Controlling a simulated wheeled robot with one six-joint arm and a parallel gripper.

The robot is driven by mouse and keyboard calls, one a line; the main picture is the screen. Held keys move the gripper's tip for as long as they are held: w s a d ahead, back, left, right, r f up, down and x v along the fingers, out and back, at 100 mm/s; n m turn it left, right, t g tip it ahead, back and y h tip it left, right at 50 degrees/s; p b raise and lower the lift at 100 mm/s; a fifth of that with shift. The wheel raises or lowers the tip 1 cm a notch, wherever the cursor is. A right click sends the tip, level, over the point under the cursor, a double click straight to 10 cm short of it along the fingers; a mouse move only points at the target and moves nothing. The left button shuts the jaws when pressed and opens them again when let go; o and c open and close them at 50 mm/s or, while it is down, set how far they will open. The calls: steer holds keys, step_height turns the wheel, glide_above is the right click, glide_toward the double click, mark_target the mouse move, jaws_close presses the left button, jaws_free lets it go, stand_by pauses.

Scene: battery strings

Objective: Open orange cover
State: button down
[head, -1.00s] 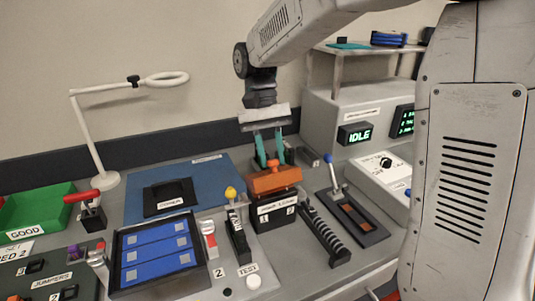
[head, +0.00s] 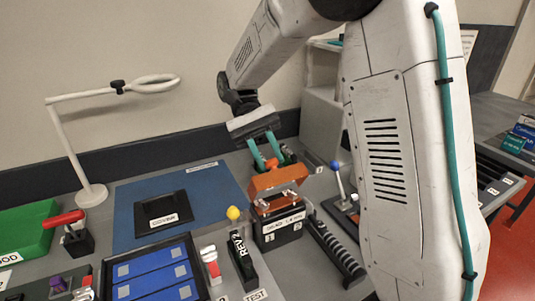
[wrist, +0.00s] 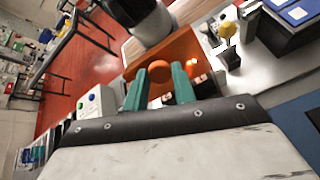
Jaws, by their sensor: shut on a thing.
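The orange cover (head: 282,180) is on the black lock box (head: 276,228) in the head view. It is tilted up, and shiny metal parts show beneath its front edge. My gripper (head: 268,160) is above and behind it, with its teal fingers on the cover's round orange knob (head: 271,163). In the wrist view the orange cover (wrist: 190,50) lies just beyond my gripper (wrist: 160,78), with the knob (wrist: 159,73) between the two fingers. The gripper is shut on the knob.
A yellow-knobbed lever (head: 233,213) stands left of the box. A blue-knobbed lever (head: 334,166) and a ribbed black bar (head: 335,250) are to its right. A blue mat (head: 128,200) with a black block lies at left. A white lamp (head: 68,150) stands behind.

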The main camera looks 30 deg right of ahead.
stand_by(0.4)
steer(key=c, duration=1.1)
jaws_free()
